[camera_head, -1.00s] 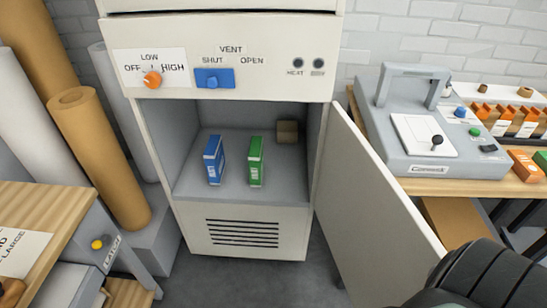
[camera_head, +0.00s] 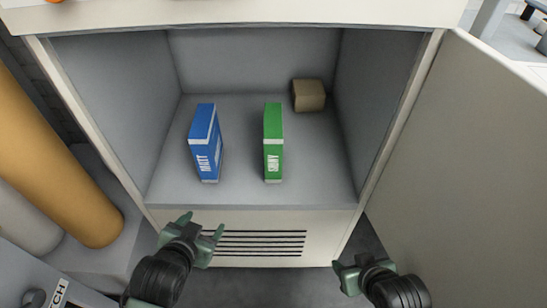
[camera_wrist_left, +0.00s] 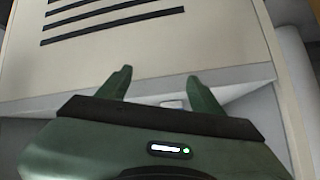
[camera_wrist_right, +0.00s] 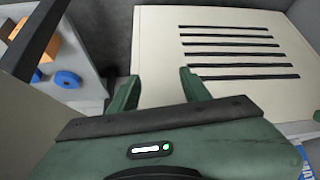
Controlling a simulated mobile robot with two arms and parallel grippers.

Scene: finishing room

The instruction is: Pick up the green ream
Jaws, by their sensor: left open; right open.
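The green ream (camera_head: 273,142) stands upright on the floor of the open cabinet compartment (camera_head: 245,193) in the head view, with white lettering on its narrow front. The blue ream (camera_head: 205,143) stands upright to its left, with a gap between them. My left gripper (camera_head: 200,228) is open and empty in front of the cabinet's lower vent panel, below and left of the reams. My right gripper (camera_head: 350,272) is open and empty, lower right, near the cabinet's right edge. The wrist views show the left fingers (camera_wrist_left: 160,90) and right fingers (camera_wrist_right: 158,88) apart, facing the vent panel.
A small brown block (camera_head: 308,95) sits at the back right of the compartment. The cabinet door (camera_head: 470,170) stands open on the right. Tan and white rolls (camera_head: 60,170) stand on the left. The compartment floor in front of the reams is clear.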

